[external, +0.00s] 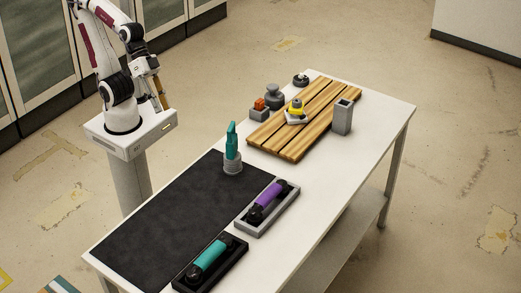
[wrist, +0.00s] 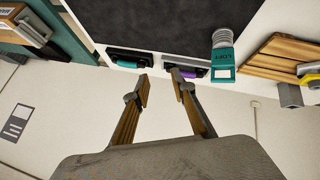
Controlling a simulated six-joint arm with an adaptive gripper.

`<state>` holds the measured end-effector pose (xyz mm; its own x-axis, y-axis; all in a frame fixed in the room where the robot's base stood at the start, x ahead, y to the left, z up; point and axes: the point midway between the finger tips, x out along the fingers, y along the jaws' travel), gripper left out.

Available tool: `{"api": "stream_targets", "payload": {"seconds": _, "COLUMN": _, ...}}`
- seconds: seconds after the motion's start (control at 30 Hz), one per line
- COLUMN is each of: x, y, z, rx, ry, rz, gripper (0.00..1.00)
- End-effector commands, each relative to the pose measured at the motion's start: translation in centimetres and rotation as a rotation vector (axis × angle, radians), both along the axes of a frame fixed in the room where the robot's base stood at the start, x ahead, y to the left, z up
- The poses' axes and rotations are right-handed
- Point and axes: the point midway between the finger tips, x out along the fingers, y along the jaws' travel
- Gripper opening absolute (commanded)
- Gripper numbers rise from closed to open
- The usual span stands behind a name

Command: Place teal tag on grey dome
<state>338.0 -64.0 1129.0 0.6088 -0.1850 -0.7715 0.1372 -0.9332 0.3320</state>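A teal tag (external: 232,142) stands upright on a pale grey ribbed stand (external: 233,165) at the back edge of the dark mat. In the wrist view the teal tag (wrist: 222,66) carries dark lettering, and the ribbed stand (wrist: 221,38) is beside it. A dark grey rounded piece with a knob (external: 274,96), which looks like the grey dome, stands beside the slatted board. I cannot pick it out in the wrist view. My gripper (external: 163,104) is near my base, away from the tag. Its two fingers (wrist: 160,80) are apart with nothing between them.
A teal handset (external: 209,256) lies in a black cradle and a purple handset (external: 266,199) in a grey cradle. A yellow-topped piece (external: 296,110) sits on the slatted board (external: 285,142). An orange-topped block (external: 259,112) and a grey hollow post (external: 342,117) stand nearby. The dark mat (external: 165,215) is mostly clear.

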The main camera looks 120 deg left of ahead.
Motion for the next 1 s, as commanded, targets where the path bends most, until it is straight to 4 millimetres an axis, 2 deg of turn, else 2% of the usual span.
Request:
{"api": "stream_targets", "payload": {"seconds": 0.03, "x": -1.4, "y": 0.9, "z": -0.1, "rx": 0.047, "ry": 0.011, "rz": -0.025, "gripper": 0.25}}
{"api": "stream_targets", "payload": {"seconds": 0.2, "x": -5.7, "y": 3.8, "z": -0.8, "rx": 0.203, "ry": 0.075, "rz": -0.108, "gripper": 0.25}}
{"api": "stream_targets", "payload": {"seconds": 0.4, "x": -8.8, "y": 6.0, "z": -1.4, "rx": 0.309, "ry": 0.132, "rz": -0.155, "gripper": 0.25}}
{"api": "stream_targets", "payload": {"seconds": 0.57, "x": -9.5, "y": 6.5, "z": -1.6, "rx": 0.332, "ry": 0.146, "rz": -0.166, "gripper": 0.25}}
{"api": "stream_targets", "payload": {"seconds": 1.0, "x": -9.5, "y": 6.4, "z": -1.5, "rx": 0.329, "ry": 0.145, "rz": -0.165, "gripper": 0.25}}
